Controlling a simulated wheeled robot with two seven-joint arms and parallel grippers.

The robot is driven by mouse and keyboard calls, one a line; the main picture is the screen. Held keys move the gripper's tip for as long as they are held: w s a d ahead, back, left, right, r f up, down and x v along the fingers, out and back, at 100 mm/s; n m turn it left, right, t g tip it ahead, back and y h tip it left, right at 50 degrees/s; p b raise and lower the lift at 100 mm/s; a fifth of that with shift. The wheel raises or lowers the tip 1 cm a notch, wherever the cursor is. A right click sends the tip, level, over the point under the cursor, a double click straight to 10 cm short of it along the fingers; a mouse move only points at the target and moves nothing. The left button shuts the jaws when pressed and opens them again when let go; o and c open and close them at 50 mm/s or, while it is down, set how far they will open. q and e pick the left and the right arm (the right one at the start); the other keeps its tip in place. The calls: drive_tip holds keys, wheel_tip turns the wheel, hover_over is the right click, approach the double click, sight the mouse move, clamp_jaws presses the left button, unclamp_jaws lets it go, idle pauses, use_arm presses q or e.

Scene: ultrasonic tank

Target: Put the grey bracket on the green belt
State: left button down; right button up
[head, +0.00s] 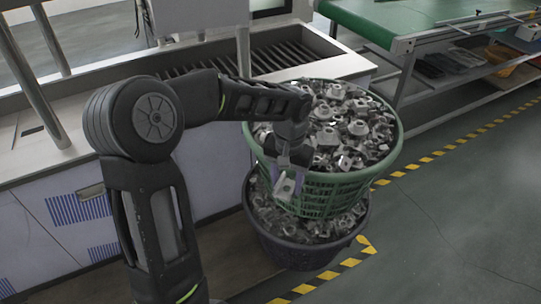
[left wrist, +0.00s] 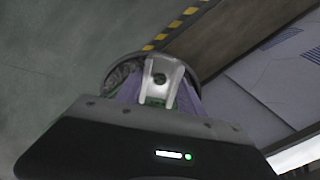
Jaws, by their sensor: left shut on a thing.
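My left gripper (head: 286,170) is shut on a grey bracket (head: 284,188), in front of the near left side of a green basket of metal parts. In the left wrist view the bracket (left wrist: 161,80) shows as a pale piece with a round hole, held between the purple-tinted fingers (left wrist: 128,90). The green belt (head: 375,18) lies at the top right of the head view, well apart from the gripper. My right gripper is not in view.
The green basket (head: 330,190), full of grey metal parts, stands over a dark tub (head: 300,256) of similar parts. A grey tank counter (head: 60,160) with slats (head: 215,68) runs behind my arm. Yellow-black floor tape (head: 425,160) crosses the open floor at right.

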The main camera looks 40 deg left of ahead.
use_arm(q)
drive_tip(key=d+f+m, duration=0.1)
drive_tip(key=d+f, duration=0.3)
drive_tip(key=f, duration=0.3)
drive_tip(key=w+d+f+m, duration=0.1)
drive_tip(key=d+f, duration=0.4)
drive_tip(key=f, duration=0.3)
drive_tip(key=shift+w+d+f, duration=0.15)
drive_tip(key=shift+w+d, duration=0.1)
drive_tip(key=shift+d, duration=0.05)
